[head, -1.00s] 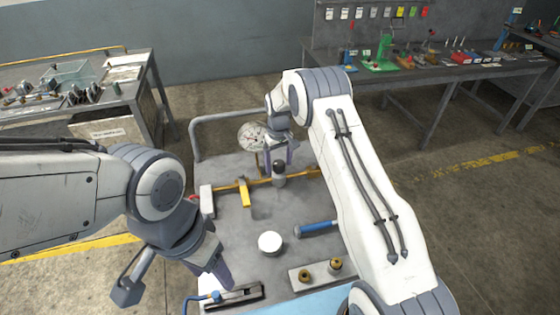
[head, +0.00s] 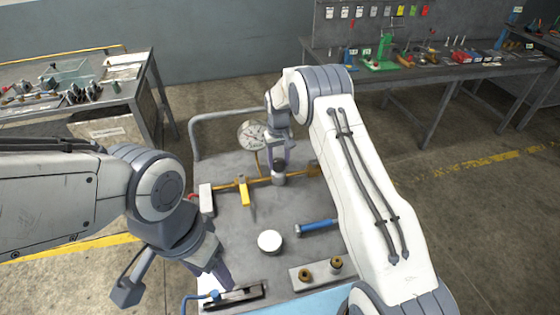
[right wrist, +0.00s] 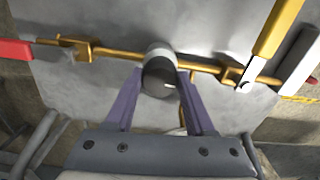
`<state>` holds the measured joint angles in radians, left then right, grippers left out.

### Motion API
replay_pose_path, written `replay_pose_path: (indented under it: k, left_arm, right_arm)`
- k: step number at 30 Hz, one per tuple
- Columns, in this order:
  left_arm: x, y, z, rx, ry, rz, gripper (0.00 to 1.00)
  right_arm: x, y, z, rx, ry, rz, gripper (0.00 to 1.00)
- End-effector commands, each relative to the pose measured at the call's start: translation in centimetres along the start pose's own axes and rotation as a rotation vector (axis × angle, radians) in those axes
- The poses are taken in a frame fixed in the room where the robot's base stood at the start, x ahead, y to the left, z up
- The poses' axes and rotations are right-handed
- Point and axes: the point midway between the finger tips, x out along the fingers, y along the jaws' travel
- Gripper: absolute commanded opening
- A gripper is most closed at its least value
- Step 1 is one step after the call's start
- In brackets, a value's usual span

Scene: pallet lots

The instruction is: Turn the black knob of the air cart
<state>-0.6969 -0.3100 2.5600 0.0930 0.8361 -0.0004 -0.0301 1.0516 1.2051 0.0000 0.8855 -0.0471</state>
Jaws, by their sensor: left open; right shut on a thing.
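The air cart (head: 235,225) has a grey top with a brass pipe (head: 225,185) across it. The black knob (right wrist: 160,78) sits on a pale round base on this pipe. My right gripper (head: 278,165) is above it, and in the right wrist view its two purple fingers (right wrist: 160,88) are on either side of the knob, shut on it. In the head view the fingers hide much of the knob. A round dial gauge (head: 251,134) stands behind, left of the gripper. My left gripper (head: 218,278) is open over the front left of the cart, by a black block.
A yellow lever (head: 244,190) and a white block (head: 206,199) stand left of the knob. A white round cap (head: 270,241), a blue-handled tool (head: 316,228) and a plate with two brass fittings (head: 315,274) lie nearer. Benches stand behind.

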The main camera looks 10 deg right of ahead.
Motion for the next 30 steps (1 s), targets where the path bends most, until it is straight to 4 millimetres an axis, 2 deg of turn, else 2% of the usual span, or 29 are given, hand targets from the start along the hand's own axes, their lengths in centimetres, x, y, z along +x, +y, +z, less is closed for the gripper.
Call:
replay_pose_path:
  k: [1,3,12,16,30]
  left_arm:
    - [0.0,0.0,0.0,0.000,0.000,0.000,0.61]
    - [0.0,0.0,0.0,0.000,0.000,0.000,0.61]
    - [0.0,0.0,0.0,0.000,0.000,0.000,0.61]
    - [0.3,0.0,0.0,0.000,0.000,0.000,0.61]
    - [1.9,-0.1,0.1,0.000,0.000,0.000,0.61]
  right_arm:
    - [-0.1,0.0,-0.1,0.000,0.001,0.000,0.62]
    - [-0.1,0.0,-0.1,-0.001,0.001,0.000,0.84]
    - [-0.1,0.0,0.0,-0.001,0.001,0.000,0.84]
    - [-0.9,0.0,-0.1,-0.001,0.003,0.000,0.84]
    - [-9.3,0.0,-0.1,-0.001,0.004,0.000,0.84]
